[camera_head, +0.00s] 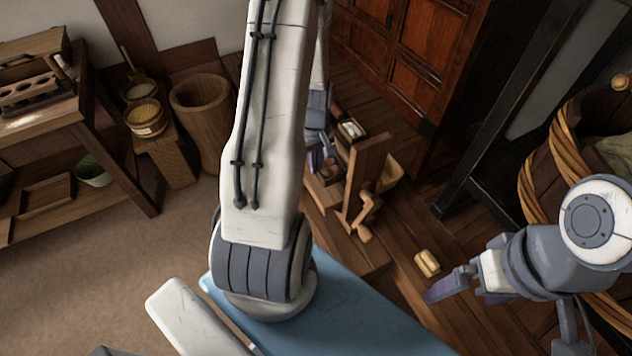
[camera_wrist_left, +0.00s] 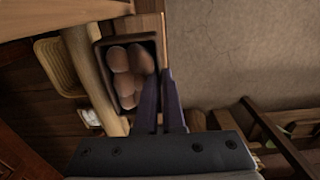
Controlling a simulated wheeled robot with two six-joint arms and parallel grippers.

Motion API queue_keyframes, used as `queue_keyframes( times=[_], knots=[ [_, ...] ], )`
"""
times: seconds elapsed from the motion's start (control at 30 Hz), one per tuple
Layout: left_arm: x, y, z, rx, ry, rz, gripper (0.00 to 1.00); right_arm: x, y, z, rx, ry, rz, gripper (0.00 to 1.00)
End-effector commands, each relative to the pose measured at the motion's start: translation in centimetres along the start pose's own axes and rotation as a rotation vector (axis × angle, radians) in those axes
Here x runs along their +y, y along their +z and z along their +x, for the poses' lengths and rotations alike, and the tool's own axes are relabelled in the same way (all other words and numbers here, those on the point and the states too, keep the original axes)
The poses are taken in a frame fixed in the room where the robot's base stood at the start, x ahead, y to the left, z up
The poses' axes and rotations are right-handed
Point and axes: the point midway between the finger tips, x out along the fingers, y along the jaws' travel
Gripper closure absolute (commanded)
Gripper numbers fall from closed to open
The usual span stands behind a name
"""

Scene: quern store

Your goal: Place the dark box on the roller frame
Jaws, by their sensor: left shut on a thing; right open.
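The dark box (camera_wrist_left: 126,39) is a small open box holding several rounded brown things, seen in the left wrist view. My left gripper (camera_wrist_left: 161,126) has its purple fingers shut on the box's right wall. In the head view my left gripper (camera_head: 325,158) is mostly behind my white arm, and the box is hard to make out there. My right gripper (camera_head: 445,288) is open and empty at the lower right. I cannot surely identify the roller frame; a railed wooden structure (camera_wrist_left: 272,130) shows at lower right in the wrist view, partly cut off.
A wooden stand with an upright board (camera_head: 366,170) is beside the left gripper. A small yellowish block (camera_head: 427,263) lies on the planks. Beige floor lies open at lower left.

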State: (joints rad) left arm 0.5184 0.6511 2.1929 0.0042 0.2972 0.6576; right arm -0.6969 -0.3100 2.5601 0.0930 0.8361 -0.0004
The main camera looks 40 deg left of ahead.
Motion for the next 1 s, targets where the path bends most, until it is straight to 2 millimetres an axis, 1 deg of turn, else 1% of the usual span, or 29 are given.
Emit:
queue_keyframes(
  times=[0.03,0.1,0.27,0.4,0.5,0.6,0.8,0.93,0.97,1.0],
  knots=[
    [0.0,0.1,1.2,-0.002,-0.002,0.000,1.00,0.0,0.0,0.3,0.000,0.000,0.000,0.00],
    [0.0,0.1,2.0,-0.001,-0.001,0.001,1.00,0.0,0.0,0.5,0.000,0.000,0.000,0.00],
    [0.1,0.0,3.2,0.000,0.000,0.001,1.00,0.1,0.0,0.7,0.000,0.000,0.000,0.00],
    [0.1,0.1,5.4,-0.002,-0.001,0.002,1.00,0.1,0.1,1.1,0.000,0.000,0.000,0.00],
    [0.1,0.1,6.6,-0.001,-0.001,0.002,1.00,0.1,0.1,1.3,0.000,0.000,0.000,0.00],
    [0.1,0.0,6.9,0.001,0.001,0.002,1.00,0.1,0.1,1.3,0.000,0.000,0.000,0.00],
    [0.1,0.0,6.9,0.002,0.001,0.002,1.00,0.1,0.1,1.3,0.000,0.000,0.000,0.00],
    [0.1,0.0,7.2,0.001,0.001,0.002,1.00,0.1,0.1,1.6,0.000,0.000,0.000,0.00],
    [0.1,0.0,7.2,0.001,0.001,0.002,0.87,0.1,0.1,1.5,0.000,0.000,0.000,0.00],
    [0.1,0.0,7.1,0.001,0.001,0.002,0.72,0.1,0.1,1.4,0.000,0.000,0.000,0.00]
  ],
)
